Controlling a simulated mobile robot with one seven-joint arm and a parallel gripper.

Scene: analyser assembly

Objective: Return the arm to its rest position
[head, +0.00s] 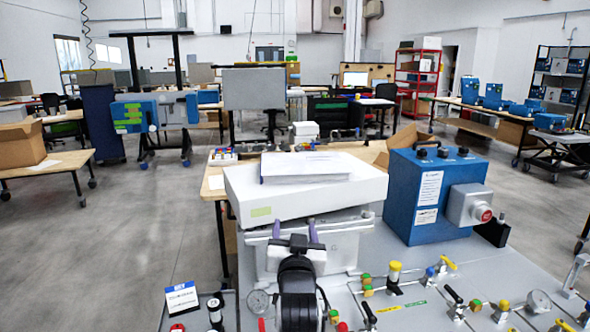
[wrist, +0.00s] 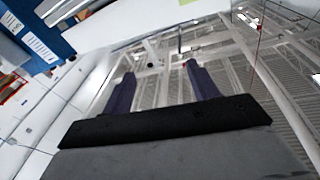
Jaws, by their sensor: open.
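My gripper (head: 295,230) is in the lower middle of the head view, at the end of my dark arm (head: 298,295). Its two purple fingers stand apart with nothing between them. They point up and away, in front of a white boxy unit (head: 305,190). In the wrist view my gripper (wrist: 158,78) shows two purple fingers spread apart and empty. Behind them is the ceiling with its beams (wrist: 220,45). I cannot tell from these views whether the fingers touch the white unit.
A blue box (head: 408,210) with a red-capped grey knob stands right of the white unit. Valves, gauges and fittings (head: 395,278) cover the grey panel around my arm. A cardboard box (head: 20,145) sits on a left table. Open floor (head: 130,215) lies to the left.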

